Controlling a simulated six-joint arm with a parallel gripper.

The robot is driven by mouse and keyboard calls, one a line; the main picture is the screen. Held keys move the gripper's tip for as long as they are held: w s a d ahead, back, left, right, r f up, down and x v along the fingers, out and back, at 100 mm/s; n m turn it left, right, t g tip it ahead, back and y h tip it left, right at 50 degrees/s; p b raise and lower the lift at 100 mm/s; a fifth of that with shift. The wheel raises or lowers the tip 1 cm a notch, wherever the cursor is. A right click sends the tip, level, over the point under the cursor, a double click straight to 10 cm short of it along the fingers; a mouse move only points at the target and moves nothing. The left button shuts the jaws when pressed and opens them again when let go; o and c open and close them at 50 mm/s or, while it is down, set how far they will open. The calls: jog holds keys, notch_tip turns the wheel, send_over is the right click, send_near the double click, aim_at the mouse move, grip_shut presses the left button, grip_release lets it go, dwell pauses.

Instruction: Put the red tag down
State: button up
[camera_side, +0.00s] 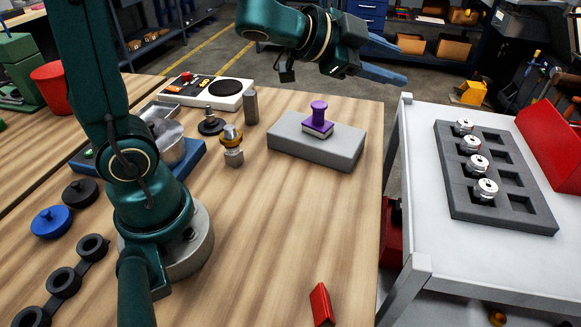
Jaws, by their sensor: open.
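The red tag (321,304), a small folded red piece, rests on the wooden bench near its front right edge. My gripper (402,65) is high at the top of the view, beyond the bench's far right corner. Its two blue fingers are apart with nothing between them. It is well away from the red tag.
A grey block (310,148) with a purple-handled stamp (318,120) stands on the bench. Right of the bench, a white cart (425,215) carries a dark tray (520,205) with several metal parts and a red bin (553,135). The bench's front middle is clear.

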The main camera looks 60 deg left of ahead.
jog(key=s+a+f+n+g+y, duration=0.2)
jog(key=s+a+n+g+y, duration=0.25)
jog(key=s+n, duration=0.5)
jog(key=s+d+f+g+h, duration=0.1)
jog(key=s+d+f, duration=0.1)
jog(key=s, duration=0.4)
jog(key=s+d+f+g+h, duration=0.1)
jog(key=s+d+f+g, duration=0.1)
jog(key=s, duration=0.4)
jog(key=shift+s+d, duration=0.15)
jog(key=shift+s, duration=0.2)
